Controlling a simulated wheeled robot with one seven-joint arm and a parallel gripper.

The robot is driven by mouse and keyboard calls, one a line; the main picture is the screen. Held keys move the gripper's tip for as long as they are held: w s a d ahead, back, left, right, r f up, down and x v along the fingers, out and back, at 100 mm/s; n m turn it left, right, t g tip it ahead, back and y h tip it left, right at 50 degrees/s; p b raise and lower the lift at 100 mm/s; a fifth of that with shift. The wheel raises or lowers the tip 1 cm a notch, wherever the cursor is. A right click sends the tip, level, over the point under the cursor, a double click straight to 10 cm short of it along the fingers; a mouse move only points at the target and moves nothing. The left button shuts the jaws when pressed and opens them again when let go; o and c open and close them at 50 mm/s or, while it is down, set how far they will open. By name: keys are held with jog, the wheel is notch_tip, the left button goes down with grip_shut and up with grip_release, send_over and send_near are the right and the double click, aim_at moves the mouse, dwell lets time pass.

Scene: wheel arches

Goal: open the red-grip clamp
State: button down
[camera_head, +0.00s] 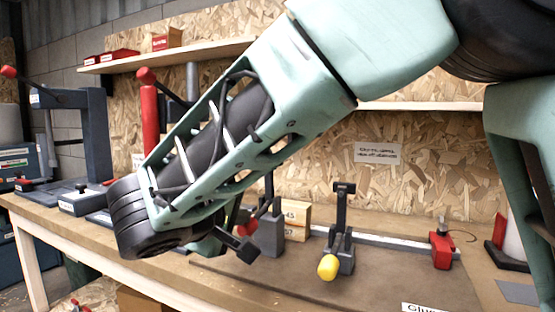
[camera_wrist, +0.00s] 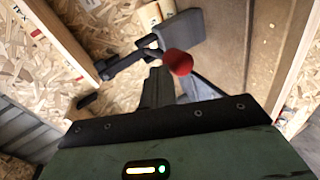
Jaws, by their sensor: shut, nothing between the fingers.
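The red-grip clamp (camera_head: 268,236) stands on the bench behind my forearm. It has a dark block-like body, a dark bar rising from it, and a red grip (camera_head: 246,217) partly hidden by my arm. In the wrist view the round red grip (camera_wrist: 179,62) is just beyond my fingers, with the dark clamp arm (camera_wrist: 128,64) reaching left and the grey body (camera_wrist: 178,32) behind. My gripper (camera_head: 240,248) is shut and empty, low in front of the clamp. In the wrist view its dark fingers (camera_wrist: 158,88) end close to the grip; contact cannot be told.
A second clamp with a yellow grip (camera_head: 328,267) stands to the right on the brown mat (camera_head: 400,285). A wooden block (camera_head: 296,222) is behind the red-grip clamp. A red-ended bar clamp (camera_head: 442,243) lies further right. A grey press (camera_head: 95,135) stands at left. The front mat is mostly clear.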

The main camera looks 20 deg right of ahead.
jog(key=shift+s+f+b, duration=0.1)
jog(key=shift+f+b, duration=0.2)
jog(key=shift+f, duration=0.3)
